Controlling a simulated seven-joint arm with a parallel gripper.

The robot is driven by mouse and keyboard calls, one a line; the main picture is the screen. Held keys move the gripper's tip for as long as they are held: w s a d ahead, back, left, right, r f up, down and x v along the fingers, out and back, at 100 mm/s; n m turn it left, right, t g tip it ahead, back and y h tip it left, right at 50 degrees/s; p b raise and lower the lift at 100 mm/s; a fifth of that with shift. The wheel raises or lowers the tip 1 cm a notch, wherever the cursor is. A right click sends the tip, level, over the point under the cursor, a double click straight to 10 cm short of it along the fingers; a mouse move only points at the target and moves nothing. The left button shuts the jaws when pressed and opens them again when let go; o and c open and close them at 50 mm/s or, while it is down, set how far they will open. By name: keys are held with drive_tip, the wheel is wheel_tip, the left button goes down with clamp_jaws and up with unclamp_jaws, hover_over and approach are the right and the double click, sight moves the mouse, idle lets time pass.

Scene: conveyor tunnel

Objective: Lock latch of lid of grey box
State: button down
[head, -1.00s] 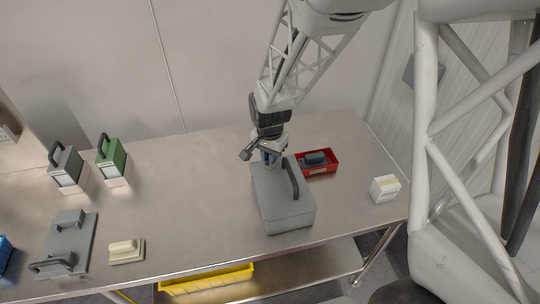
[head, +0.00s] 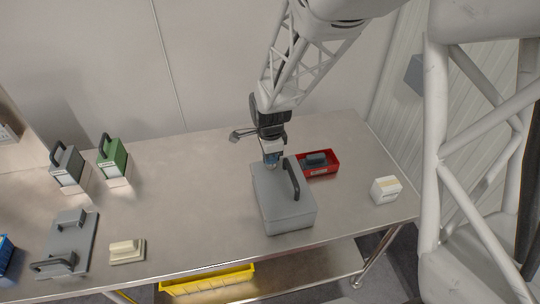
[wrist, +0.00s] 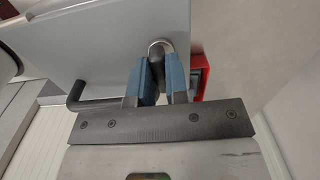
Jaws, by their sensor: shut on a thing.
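The grey box (head: 284,212) stands on the table with its lid on top and a dark handle (head: 293,178) arching over the lid. In the wrist view the lid (wrist: 95,42) fills the upper left, with the dark handle (wrist: 76,97) at its lower left. My gripper (head: 271,160) is at the box's far edge. The latch's lower part is hidden between the fingers.
A red bin (head: 330,168) holding a dark item stands right beside the box. A white carton (head: 385,189) is farther right. At left are a green case (head: 112,160), a grey case (head: 66,165), a grey plate (head: 82,238) and a beige block (head: 125,251). The table's middle is clear.

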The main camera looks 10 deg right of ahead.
idle(0.3)
drive_tip(key=c, duration=1.4)
unclamp_jaws()
drive_tip(key=shift+r, duration=0.1)
drive_tip(key=shift+r, duration=3.75)
drive_tip(key=shift+r, duration=0.1)
